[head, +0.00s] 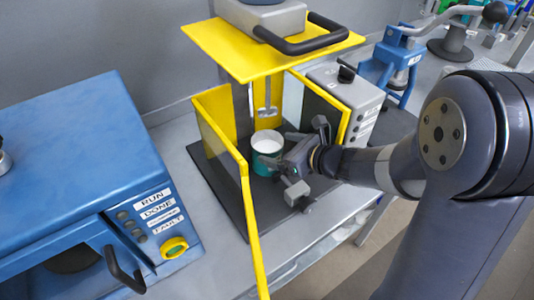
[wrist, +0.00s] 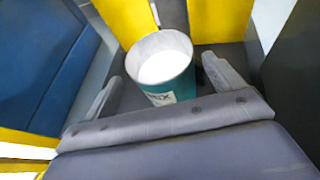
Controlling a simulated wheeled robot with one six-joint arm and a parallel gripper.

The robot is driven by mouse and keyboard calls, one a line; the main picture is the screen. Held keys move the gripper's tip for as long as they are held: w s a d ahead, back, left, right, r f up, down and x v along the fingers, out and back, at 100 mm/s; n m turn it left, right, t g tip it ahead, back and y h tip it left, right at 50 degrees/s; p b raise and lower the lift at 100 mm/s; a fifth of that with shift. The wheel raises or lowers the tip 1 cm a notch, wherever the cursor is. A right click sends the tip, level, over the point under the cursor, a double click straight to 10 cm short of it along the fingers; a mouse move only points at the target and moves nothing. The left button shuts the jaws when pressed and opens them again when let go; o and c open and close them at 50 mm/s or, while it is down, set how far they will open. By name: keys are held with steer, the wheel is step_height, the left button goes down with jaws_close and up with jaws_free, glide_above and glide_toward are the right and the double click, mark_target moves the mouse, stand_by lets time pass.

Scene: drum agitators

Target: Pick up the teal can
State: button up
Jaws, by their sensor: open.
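The teal can (head: 266,160) stands upright on the dark base plate inside the yellow agitator enclosure, with white contents showing at its open top. In the wrist view the teal can (wrist: 168,84) sits between my two fingers, with part of a label showing on its near side. My gripper (head: 290,160) reaches in from the right, low and beside the can. In the wrist view my gripper (wrist: 160,88) is open, one finger on each side of the can, with a visible gap on the left. Contact on the right finger is hard to tell.
Yellow door panels (head: 222,130) stand open at the left and right of the enclosure. A stirring shaft (head: 267,108) hangs above and behind the can. A blue machine (head: 80,150) with labelled buttons is at the left. A grey control box (head: 345,95) is at the right.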

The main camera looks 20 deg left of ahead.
mark_target(256, 143)
steer(key=shift+o, duration=1.1)
steer(key=shift+x, duration=0.8)
steer(key=shift+p+x, duration=0.55)
steer(key=shift+x, duration=1.5)
steer(key=shift+d+f, duration=0.1)
steer(key=shift+f, duration=0.05)
steer(key=shift+c, duration=0.3)
steer(key=c, duration=1.2)
